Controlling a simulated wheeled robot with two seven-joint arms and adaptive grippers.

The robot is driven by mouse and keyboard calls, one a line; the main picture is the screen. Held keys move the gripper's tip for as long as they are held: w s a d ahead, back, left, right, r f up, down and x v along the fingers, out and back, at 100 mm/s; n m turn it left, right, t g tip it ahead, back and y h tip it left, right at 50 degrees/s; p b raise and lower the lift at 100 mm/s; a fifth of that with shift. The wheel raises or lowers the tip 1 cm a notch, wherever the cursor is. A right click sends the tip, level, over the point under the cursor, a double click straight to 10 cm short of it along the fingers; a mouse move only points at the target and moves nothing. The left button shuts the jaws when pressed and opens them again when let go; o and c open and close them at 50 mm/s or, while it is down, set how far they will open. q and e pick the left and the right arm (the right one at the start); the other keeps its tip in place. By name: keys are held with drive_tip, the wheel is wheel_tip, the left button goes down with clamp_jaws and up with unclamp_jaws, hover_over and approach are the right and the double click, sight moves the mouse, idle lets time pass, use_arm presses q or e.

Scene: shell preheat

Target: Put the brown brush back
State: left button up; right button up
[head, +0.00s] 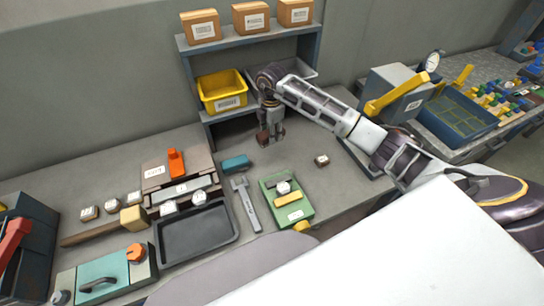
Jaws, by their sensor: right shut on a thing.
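My right gripper (271,137) points down in front of the shelf, above the back of the bench. It is shut on a small dark brown thing (262,139), which looks like the brown brush. The fingers hide part of it, and its details are too small to make out. It appears to be held above the bench top, just behind a teal block-like item (236,163). My left gripper is not in view.
The shelf (250,42) holds cardboard boxes, a yellow bin (222,92) and a grey bin. On the bench are a dark tray (197,238), a grey wrench-like tool (246,203), a green tray (302,212) and a small brown labelled block (321,160). Bench around that block is clear.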

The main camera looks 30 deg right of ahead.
drive_tip(key=shift+w+d+m, duration=0.15)
drive_tip(key=shift+d+m, duration=0.05)
drive_tip(key=shift+m, duration=0.1)
drive_tip(key=shift+m, duration=0.6)
drive_tip(key=shift+f, duration=0.1)
